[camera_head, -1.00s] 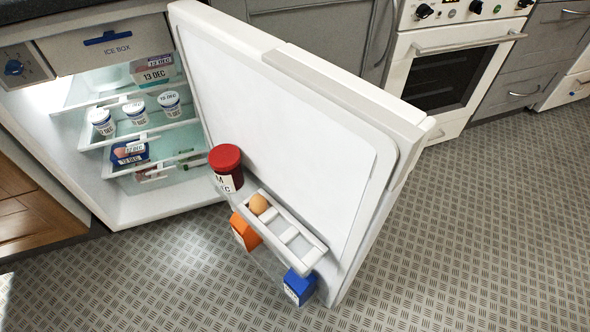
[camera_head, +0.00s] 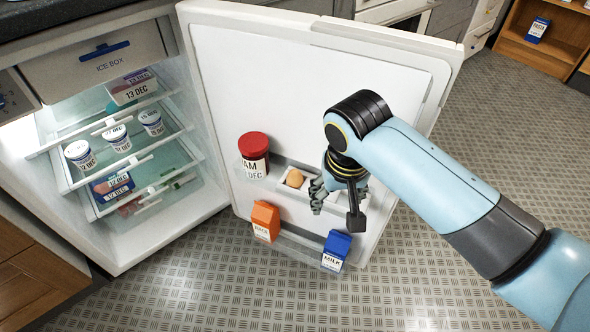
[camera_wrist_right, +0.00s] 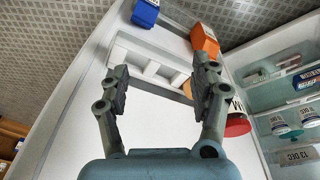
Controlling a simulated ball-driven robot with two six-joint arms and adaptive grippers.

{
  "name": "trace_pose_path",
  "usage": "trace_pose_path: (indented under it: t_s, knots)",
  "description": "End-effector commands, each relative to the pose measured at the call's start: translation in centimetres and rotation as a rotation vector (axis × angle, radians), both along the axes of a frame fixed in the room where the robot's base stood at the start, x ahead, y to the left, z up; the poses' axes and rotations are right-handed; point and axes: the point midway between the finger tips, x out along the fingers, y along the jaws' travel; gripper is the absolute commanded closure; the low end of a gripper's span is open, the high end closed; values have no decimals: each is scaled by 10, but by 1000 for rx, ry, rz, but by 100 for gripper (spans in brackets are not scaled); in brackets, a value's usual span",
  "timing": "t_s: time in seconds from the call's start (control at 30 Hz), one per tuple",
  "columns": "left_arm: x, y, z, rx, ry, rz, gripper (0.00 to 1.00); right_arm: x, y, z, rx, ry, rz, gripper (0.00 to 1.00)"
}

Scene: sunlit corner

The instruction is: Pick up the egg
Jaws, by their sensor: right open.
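The brown egg (camera_head: 296,178) sits in the left end of a white egg rack (camera_head: 283,164) on the inside of the open fridge door. My right gripper (camera_head: 335,205) is open and empty, just to the right of the egg, and its wrist covers the right part of the rack. In the wrist view the rack (camera_wrist_right: 148,58) shows beyond and between the open fingers (camera_wrist_right: 161,72). My left gripper is not in view.
A red-lidded jam jar (camera_head: 254,154) stands left of the egg on the door (camera_head: 270,70). An orange carton (camera_head: 265,221) and a blue milk carton (camera_head: 336,250) stand on the shelf below. Fridge shelves with cups (camera_head: 116,138) are at left. The floor at right is clear.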

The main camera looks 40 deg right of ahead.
Motion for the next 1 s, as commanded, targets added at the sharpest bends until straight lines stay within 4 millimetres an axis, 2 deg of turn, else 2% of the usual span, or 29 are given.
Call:
trace_pose_path:
  t_s: [0.03, 0.27, 0.4, 0.5, 0.6, 0.83, 1.0]
  knots:
    - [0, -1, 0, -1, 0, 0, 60, 16, 0, 1, 8, -3, -61, 36]
    - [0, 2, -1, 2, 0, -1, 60, 80, 0, 5, 37, 3, -382, 36]
    - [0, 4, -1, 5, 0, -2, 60, 121, 1, 15, 52, 6, -586, 36]
    - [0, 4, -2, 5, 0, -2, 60, 141, 3, 22, 58, 9, -700, 36]
    - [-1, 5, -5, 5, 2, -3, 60, 149, 3, 19, 58, 12, -756, 36]
    - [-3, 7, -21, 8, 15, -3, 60, 151, -3, -20, 57, 15, -767, 36]
    - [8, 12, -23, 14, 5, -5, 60, 152, -5, -33, 59, 12, -766, 36]
